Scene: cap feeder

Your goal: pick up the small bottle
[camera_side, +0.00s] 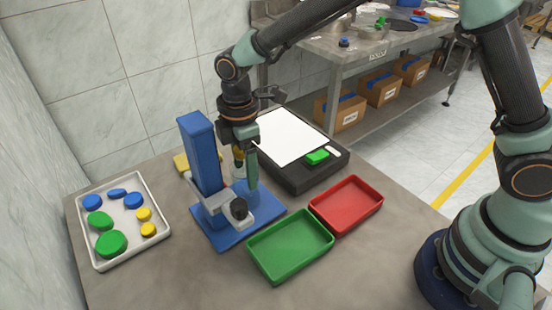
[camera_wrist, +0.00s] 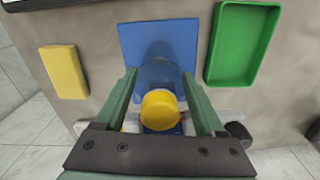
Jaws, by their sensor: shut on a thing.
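The small bottle (camera_side: 238,171) is pale, with a yellow cap, and stands upright beside the blue column in the side view. In the wrist view its yellow cap (camera_wrist: 160,109) lies between my two green fingers, and its body is mostly hidden below. My gripper (camera_side: 244,172) points down and is shut on the bottle; it also shows in the wrist view (camera_wrist: 160,90). The blue stand (camera_side: 202,155) has a flat base, a grey holder and a black knob (camera_side: 239,209) close to the bottle. I cannot tell whether the bottle touches the base.
A white tray (camera_side: 99,262) holds blue, green and yellow caps at the left. A green tray (camera_side: 291,247) and a red tray (camera_side: 346,205) lie right of the stand. A black unit (camera_side: 300,175) with a white panel lies behind. A yellow block (camera_wrist: 63,72) lies near the stand.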

